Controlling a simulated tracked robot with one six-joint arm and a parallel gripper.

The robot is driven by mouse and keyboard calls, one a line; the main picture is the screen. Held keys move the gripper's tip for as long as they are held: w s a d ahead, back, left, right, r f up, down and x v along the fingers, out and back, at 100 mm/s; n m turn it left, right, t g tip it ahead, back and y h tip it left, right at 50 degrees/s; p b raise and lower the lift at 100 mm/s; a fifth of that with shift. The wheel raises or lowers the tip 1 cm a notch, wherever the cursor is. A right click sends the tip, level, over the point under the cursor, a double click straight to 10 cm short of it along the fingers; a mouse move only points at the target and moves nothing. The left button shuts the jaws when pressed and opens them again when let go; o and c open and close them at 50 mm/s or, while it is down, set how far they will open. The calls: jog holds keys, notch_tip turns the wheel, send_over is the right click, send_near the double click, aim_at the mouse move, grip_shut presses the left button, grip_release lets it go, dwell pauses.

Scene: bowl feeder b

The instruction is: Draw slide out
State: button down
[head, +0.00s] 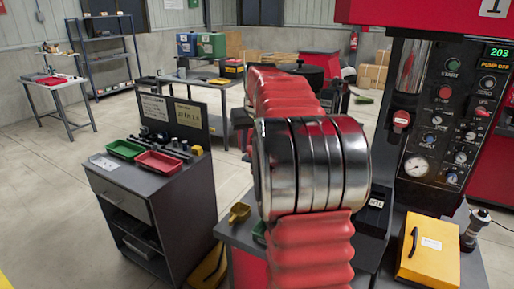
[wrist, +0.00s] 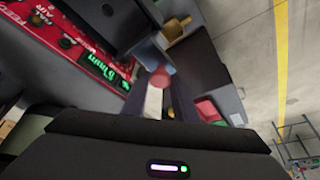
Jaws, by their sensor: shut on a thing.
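In the wrist view a round red knob (wrist: 162,77) sits between the tips of my gripper (wrist: 163,86). I take it for the handle of the slide. The dark fingers stand close on either side of it, shut on it. A pale strip (wrist: 152,103) shows just below the knob; I cannot tell whether it is part of the slide or a finger pad. The slide's body is not clearly visible. In the head view my own arm hides the gripper and the slide.
A red feeder panel with a green display (wrist: 121,80) is close to the left of the gripper. A brass scoop (head: 238,213) lies near the bench edge. A grey cabinet (head: 150,200) with red and green trays stands left. A yellow box (head: 428,255) stands right.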

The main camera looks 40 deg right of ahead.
jog(key=shift+w+a, duration=0.15)
jog(key=shift+w, duration=0.15)
jog(key=c, duration=1.4)
grip_release()
jog(key=shift+c, duration=0.2)
jog(key=v, duration=1.3)
jog(key=shift+s+r, duration=0.2)
jog(key=shift+r, duration=0.05)
jog(key=shift+a, duration=0.1)
